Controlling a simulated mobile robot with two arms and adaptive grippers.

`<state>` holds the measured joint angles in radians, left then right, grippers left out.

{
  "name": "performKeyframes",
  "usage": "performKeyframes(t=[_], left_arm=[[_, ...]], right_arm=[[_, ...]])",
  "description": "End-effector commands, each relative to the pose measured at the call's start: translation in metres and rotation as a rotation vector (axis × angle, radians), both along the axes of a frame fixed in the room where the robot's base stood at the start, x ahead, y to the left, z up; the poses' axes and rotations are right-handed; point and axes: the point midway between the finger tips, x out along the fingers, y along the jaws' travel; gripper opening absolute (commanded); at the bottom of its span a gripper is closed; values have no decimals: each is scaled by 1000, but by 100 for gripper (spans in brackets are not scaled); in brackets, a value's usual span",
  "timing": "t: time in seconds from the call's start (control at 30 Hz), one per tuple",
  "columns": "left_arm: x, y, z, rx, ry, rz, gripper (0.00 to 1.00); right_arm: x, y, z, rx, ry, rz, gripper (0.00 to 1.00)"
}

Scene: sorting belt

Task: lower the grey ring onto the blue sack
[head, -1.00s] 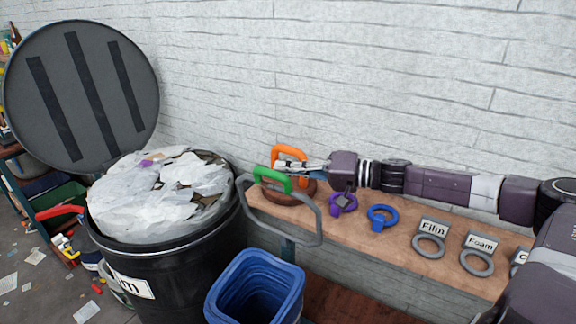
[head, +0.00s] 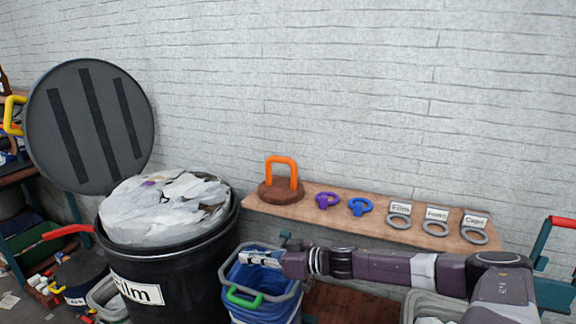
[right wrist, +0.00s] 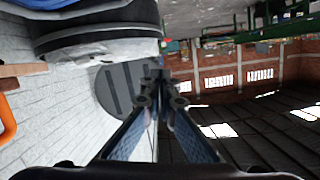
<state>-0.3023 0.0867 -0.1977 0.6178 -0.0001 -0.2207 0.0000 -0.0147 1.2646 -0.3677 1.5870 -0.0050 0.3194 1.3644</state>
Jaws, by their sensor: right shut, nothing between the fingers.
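The grey ring (head: 291,292) with its green handle (head: 244,299) sits at the top of the blue sack (head: 268,311), which shows inside and below the ring. The ring looks roughly level, but I cannot tell whether it is seated evenly all round. My right gripper (head: 248,258) is above the ring's far left part, hides some of it, and is shut and empty. Its shut fingers also show in the right wrist view (right wrist: 160,80). My left gripper is not in view.
A full black Film bin (head: 180,290) with a raised lid (head: 138,120) stands left of the sack. Behind, a wooden shelf (head: 300,207) holds an orange-handled brown disc (head: 281,190), purple and blue rings, and labelled grey rings. Another grey bin is at the lower right.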

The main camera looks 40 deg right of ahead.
Motion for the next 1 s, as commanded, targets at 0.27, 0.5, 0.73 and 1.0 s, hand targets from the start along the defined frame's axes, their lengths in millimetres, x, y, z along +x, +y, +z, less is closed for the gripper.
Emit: performKeyframes(t=[0.27,0.5,0.73,1.0], left_arm=[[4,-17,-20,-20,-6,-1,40],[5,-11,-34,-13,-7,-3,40],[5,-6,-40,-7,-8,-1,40],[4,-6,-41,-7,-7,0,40]], right_arm=[[-10,26,-74,-202,-85,-2,0],[-13,32,-114,-280,-116,-1,0],[-14,34,-131,-280,-118,1,0],[-15,35,-138,-281,-112,1,0]])
